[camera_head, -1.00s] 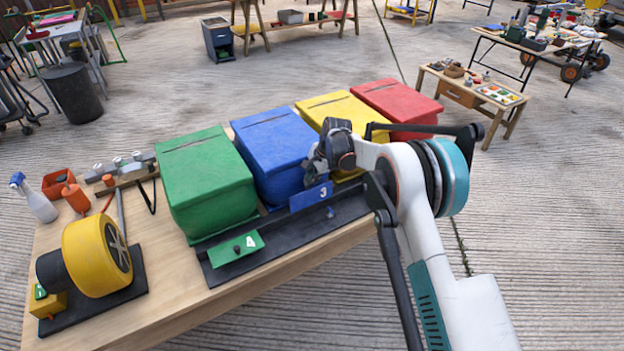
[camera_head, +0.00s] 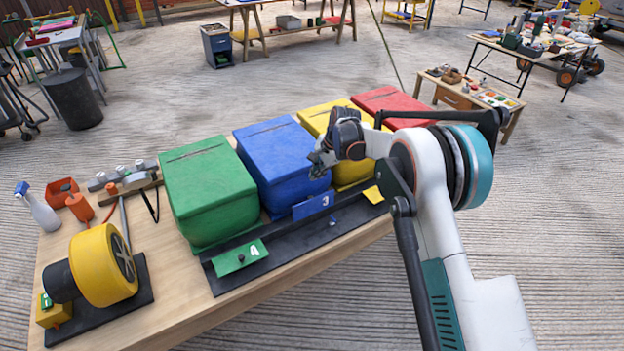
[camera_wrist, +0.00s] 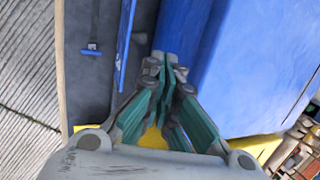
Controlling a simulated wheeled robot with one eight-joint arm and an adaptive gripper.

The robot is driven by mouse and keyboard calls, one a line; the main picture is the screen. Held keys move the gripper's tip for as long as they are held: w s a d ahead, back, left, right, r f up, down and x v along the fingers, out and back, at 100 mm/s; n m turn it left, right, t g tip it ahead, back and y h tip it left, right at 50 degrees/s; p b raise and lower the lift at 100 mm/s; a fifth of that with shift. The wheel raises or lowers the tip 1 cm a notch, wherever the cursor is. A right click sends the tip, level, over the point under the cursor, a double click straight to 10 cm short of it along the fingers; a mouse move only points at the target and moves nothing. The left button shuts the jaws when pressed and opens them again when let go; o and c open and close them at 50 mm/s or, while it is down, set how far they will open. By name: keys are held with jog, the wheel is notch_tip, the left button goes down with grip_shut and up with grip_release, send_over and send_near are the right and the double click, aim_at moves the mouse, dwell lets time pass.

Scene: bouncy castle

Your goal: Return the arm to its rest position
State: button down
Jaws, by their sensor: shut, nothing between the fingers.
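My gripper (camera_head: 318,163) is shut and empty. In the head view it hangs in front of the blue box, partly covering its right side, with my arm reaching in from the right. In the wrist view the gripper (camera_wrist: 163,62) shows its green-sided fingers closed together. The blue box (camera_wrist: 260,70) fills the right of that view, beyond the fingers. I cannot tell whether the fingertips touch it.
A green box (camera_head: 205,190), the blue box (camera_head: 275,150), a yellow box (camera_head: 322,115) and a red box (camera_head: 390,100) stand in a row on a wooden table (camera_head: 200,315). Numbered flaps lie before them. A yellow blower (camera_head: 95,268) stands at left.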

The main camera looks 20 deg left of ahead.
jog(key=s+d+r+n+t+p, duration=0.1)
jog(key=d+r, duration=0.7)
jog(key=r, duration=0.3)
jog(key=s+d+r+t+p, duration=0.1)
jog(key=s+d+r+p, duration=0.1)
jog(key=d+r, duration=0.7)
jog(key=s+d+r+n+t+h, duration=0.2)
jog(key=s+d+r, duration=0.8)
jog(key=d+r, duration=0.25)
jog(key=s+d+r+n+t, duration=0.1)
jog(key=s+d, duration=0.4)
jog(key=s, duration=0.2)
jog(key=s+d+n, duration=0.1)
jog(key=s+d, duration=0.4)
jog(key=s, duration=0.3)
jog(key=s+d+f+n, duration=0.1)
jog(key=s+f, duration=0.1)
jog(key=s, duration=0.2)
jog(key=s+d+f+n+h, duration=0.1)
jog(key=s+d+f, duration=0.1)
jog(key=s, duration=0.2)
jog(key=s+d+f+t+b, duration=0.1)
jog(key=s+d, duration=0.1)
jog(key=s, duration=0.2)
jog(key=shift+s+d+f+n+h, duration=0.25)
jog(key=shift+s+f+n+h, duration=0.1)
jog(key=shift+f+n+h, duration=0.05)
